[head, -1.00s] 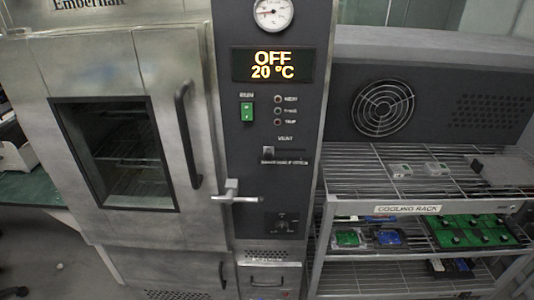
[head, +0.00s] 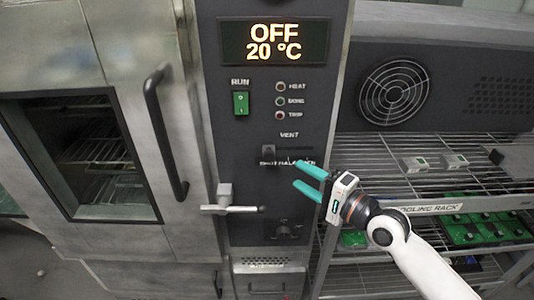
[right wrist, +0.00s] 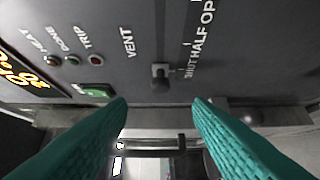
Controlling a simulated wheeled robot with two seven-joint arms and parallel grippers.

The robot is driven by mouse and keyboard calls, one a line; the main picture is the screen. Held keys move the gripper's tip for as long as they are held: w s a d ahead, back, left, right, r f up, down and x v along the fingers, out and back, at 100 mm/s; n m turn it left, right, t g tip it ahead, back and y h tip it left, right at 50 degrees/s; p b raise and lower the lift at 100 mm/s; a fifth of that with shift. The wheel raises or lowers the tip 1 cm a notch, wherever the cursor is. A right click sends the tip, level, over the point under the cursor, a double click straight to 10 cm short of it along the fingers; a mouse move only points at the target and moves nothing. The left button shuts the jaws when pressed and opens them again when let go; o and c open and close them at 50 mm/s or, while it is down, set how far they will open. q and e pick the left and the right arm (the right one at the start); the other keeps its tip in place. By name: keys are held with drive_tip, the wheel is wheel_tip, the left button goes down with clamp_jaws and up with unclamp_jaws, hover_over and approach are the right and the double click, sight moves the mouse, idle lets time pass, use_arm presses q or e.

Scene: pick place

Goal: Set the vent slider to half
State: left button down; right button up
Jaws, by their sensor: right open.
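The vent slider knob (head: 268,152) is a small grey block on the dark control panel, under the word VENT. It stands at the left end of its slot, and in the right wrist view the knob (right wrist: 160,76) lines up with the SHUT mark, with HALF and OPEN further along. My right gripper (head: 306,178) has teal fingers, open and empty, to the right of and a little below the knob in the head view. In the right wrist view the knob shows beyond the gap between the fingertips (right wrist: 160,103), apart from them. My left gripper is not in view.
The door latch handle (head: 232,207) sticks out below left of my gripper. A green run switch (head: 241,103) and the OFF, 20 °C display (head: 274,41) are above. A dark dial (head: 287,232) sits below. The cooling rack (head: 440,209) with several boards stands right.

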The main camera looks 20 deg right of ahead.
sight(272, 158)
drive_tip(key=x, duration=0.1)
drive_tip(key=p+x, duration=0.1)
drive_tip(key=x, duration=0.2)
drive_tip(key=shift+w+a+r, duration=0.15)
drive_tip(key=shift+w+r, duration=0.1)
drive_tip(key=shift+r, duration=0.05)
drive_tip(key=x, duration=0.2)
drive_tip(key=p+x, duration=0.1)
drive_tip(key=x, duration=0.2)
drive_tip(key=shift+w+a+f+p, duration=0.1)
drive_tip(key=shift+w+f+p, duration=0.2)
drive_tip(key=shift+w, duration=0.05)
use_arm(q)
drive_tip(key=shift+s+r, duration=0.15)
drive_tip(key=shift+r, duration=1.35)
use_arm(e)
drive_tip(key=shift+w+a, duration=0.3)
drive_tip(key=shift+w, duration=0.15)
